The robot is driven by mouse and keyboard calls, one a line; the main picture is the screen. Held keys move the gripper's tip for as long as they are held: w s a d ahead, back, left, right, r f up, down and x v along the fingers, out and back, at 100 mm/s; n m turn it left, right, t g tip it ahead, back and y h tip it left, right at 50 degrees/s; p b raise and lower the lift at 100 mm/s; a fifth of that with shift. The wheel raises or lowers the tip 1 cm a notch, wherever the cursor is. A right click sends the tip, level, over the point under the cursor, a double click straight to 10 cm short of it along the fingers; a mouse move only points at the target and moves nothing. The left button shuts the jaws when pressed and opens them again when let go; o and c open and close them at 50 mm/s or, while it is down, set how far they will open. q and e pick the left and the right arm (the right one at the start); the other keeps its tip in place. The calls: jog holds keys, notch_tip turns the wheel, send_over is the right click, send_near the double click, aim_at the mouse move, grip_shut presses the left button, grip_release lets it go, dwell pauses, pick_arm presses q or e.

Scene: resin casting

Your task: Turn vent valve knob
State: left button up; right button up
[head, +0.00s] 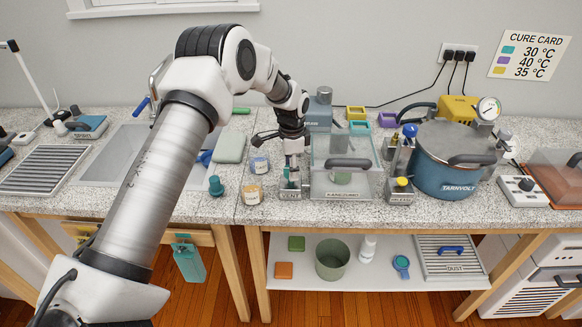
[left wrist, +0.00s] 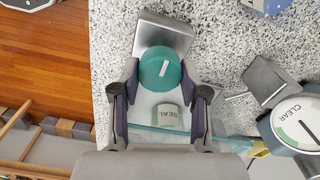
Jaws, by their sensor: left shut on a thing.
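The round teal knob (left wrist: 160,68) with a white pointer line sits on a grey metal block (left wrist: 163,33). Its pointer line runs nearly up and down in the left wrist view, leaning slightly right at the top. My left gripper (left wrist: 160,80) is shut on the knob, with one dark finger on either side. In the head view my left gripper (head: 291,172) reaches down from above onto the small block, hiding most of the knob. My right gripper does not show.
A clear lidded box (head: 346,185) stands close to the right of the gripper. A yellow-topped metal block (head: 399,190) and a blue pot (head: 440,178) stand farther right. A dial marked CLEAR (left wrist: 301,127) shows in the wrist view.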

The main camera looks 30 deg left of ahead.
pick_arm(q)
jog(key=shift+s+f, duration=0.1)
jog(key=shift+f, duration=0.05)
jog(key=o, duration=1)
jog(key=shift+d, duration=0.1)
jog(key=shift+o, duration=0.7)
jog(key=shift+w, duration=0.25)
jog(key=shift+d, duration=0.1)
jog(key=shift+r, duration=0.45)
notch_tip(320, 180, up, 11)
